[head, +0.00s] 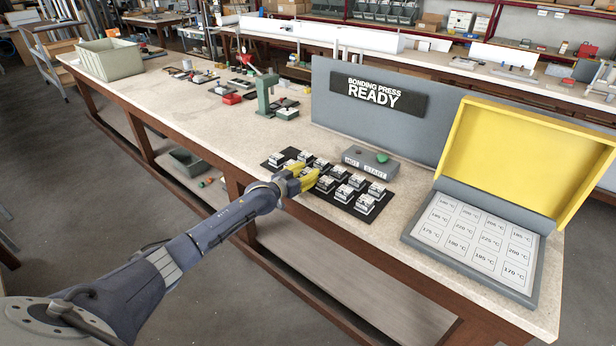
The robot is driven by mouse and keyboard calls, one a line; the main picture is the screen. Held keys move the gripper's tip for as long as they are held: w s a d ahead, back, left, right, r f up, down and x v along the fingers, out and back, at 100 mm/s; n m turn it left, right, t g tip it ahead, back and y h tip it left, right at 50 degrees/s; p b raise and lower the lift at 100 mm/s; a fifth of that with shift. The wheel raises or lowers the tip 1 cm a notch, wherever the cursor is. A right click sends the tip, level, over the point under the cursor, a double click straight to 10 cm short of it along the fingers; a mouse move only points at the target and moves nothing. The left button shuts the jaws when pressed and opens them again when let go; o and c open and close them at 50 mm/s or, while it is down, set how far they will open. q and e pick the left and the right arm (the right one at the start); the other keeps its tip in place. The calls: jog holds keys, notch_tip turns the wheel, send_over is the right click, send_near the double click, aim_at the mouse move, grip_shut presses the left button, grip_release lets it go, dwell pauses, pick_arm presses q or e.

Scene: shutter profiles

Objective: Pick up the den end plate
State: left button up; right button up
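Several small white-and-dark pieces stand in rows on a black mat (351,208) near the table's front edge. Their labels are too small to read, so I cannot tell which one is the den end plate. One piece (366,203) stands at the mat's front right corner, and another (276,160) at its left end. My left gripper (311,179), with yellow fingers, is over the front left part of the mat, close to the pieces and covering part of the rows. I cannot tell whether its fingers hold anything. My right gripper is not in view.
A grey box (371,165) marked "HOT" and "START" stands behind the mat. The grey press panel (330,108) reads "BONDING PRESS READY". At right is an open yellow lid (510,150) over a board of temperature labels (475,238). A green hand press (266,96) stands farther left.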

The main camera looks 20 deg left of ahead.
pick_arm(q)
jog(key=shift+c, duration=1.2)
